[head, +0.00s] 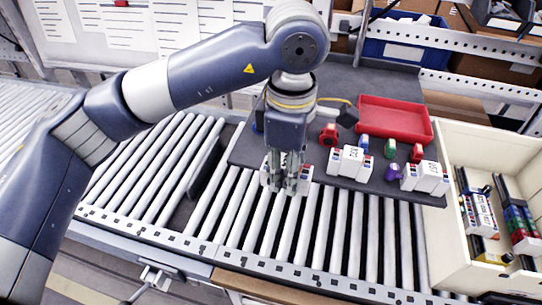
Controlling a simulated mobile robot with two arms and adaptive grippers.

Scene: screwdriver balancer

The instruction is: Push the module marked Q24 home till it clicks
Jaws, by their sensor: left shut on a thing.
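My left gripper (287,184) points down over the near edge of the dark board and is shut on a white module (305,181). Parts of this module show on both sides of the fingers; its marking is hidden. A white module group (350,161) with a printed label stands on the board to the right, and another (428,177) stands further right. The labels are too small to read surely, so I cannot tell which module is Q24. In the cream crate (453,222), a white module row (484,214) sits on a dark rail. My right gripper is not in view.
The dark board (248,148) lies across the roller conveyor (230,215). On it are a red tray (395,120), a red part (328,135), a purple part (393,171) and small coloured pieces. A second rail (520,225) with coloured blocks lies in the crate. The rollers in front are clear.

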